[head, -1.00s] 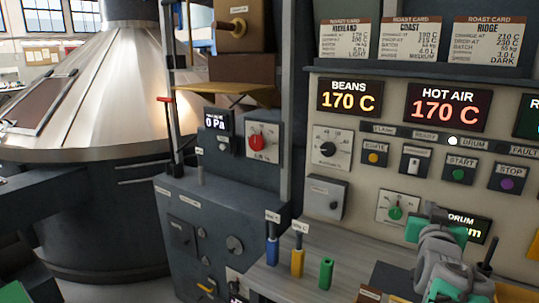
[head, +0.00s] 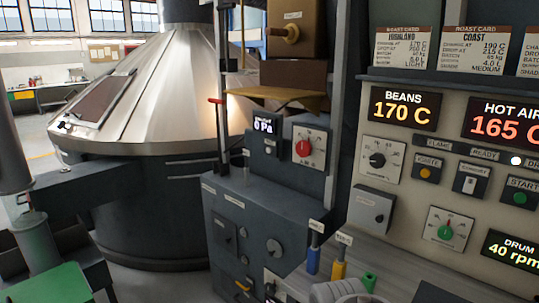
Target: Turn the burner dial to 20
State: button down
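A black-knobbed dial (head: 377,160) with a white scale plate sits on the cream control panel, below the BEANS display. It looks like the burner dial, but its label and exact setting are too small to read. A dial with a red knob (head: 303,148) is on the grey cabinet to the left, beside the 0 Pa display. A dial with a green knob (head: 445,232) is lower on the panel, left of the DRUM display. My gripper is not in view; only a grey part, probably of my arm, shows at the bottom edge.
The BEANS display (head: 404,107) reads 170 C, HOT AIR (head: 506,121) 165 C and DRUM (head: 512,251) 40 rpm. Blue (head: 313,260), yellow (head: 338,270) and green (head: 369,281) handles stand on the ledge below. A grey box (head: 371,209) juts out under the black-knobbed dial.

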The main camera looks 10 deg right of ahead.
aim_at(377, 161)
jog(key=k, duration=0.3)
jog(key=u, duration=0.1)
jog(key=i, duration=1.1)
jog(key=u, duration=0.9)
